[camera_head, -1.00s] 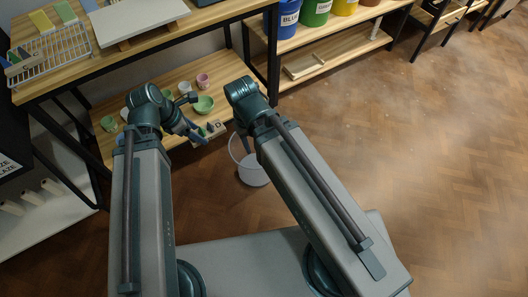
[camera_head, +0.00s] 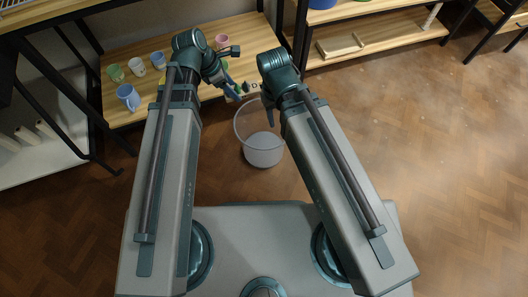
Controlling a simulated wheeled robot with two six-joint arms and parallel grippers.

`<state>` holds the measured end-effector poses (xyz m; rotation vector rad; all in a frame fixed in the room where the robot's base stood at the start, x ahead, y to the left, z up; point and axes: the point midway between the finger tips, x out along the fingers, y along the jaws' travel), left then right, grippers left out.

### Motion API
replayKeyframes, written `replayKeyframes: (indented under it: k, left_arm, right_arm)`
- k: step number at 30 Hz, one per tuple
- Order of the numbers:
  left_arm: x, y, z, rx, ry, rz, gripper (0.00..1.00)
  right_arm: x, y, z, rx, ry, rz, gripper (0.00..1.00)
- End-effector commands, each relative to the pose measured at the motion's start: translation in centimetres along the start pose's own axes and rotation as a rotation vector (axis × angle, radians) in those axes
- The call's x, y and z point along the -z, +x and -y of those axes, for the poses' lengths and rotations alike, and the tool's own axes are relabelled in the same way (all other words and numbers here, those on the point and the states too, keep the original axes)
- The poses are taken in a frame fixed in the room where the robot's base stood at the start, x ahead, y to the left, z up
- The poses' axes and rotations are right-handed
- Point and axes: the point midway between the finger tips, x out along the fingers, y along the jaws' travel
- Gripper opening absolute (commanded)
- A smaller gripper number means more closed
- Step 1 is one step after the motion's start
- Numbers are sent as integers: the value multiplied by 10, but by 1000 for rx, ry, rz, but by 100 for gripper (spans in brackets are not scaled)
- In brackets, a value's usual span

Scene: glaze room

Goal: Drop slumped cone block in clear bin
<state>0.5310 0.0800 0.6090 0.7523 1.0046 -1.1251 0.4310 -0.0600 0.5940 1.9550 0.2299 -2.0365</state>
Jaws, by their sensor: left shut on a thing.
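My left gripper (camera_head: 232,91) is shut at the front edge of the low wooden shelf, left of the clear bin's rim. The small green piece (camera_head: 239,88) at its fingertips looks like part of the slumped cone block; the rest is hidden or too small to make out. The clear bin (camera_head: 240,128) stands upright on the floor just in front of the shelf, and its pale bottom shows through the wall. My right gripper (camera_head: 268,105) hangs near the bin's back right rim. It is dark and mostly hidden by its own wrist, so its opening does not show.
The low shelf (camera_head: 127,62) holds a blue mug (camera_head: 128,97), a green cup (camera_head: 115,73), a white cup (camera_head: 137,66) and a pink cup (camera_head: 222,41). A card with a letter D (camera_head: 256,87) is at its front edge. The floor (camera_head: 440,150) at right is clear.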

Motion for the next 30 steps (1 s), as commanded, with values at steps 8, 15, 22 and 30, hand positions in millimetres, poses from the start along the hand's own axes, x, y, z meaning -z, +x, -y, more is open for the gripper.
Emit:
replayKeyframes:
  k: [8, 15, 22, 30]
  left_arm:
    - [6, 110, -26, 31, 75, 0, 0]
    - [4, 165, -39, 52, 122, 1, 0]
    - [2, 183, -43, 60, 142, 1, 0]
    - [2, 185, -43, 60, 144, 1, 0]
  right_arm:
    - [6, 103, 10, -2, -1, -2, 50]
    - [9, 153, 14, -2, -2, -3, 50]
    - [10, 169, 16, -3, -2, -3, 50]
    - [10, 170, 16, -3, -2, -3, 50]
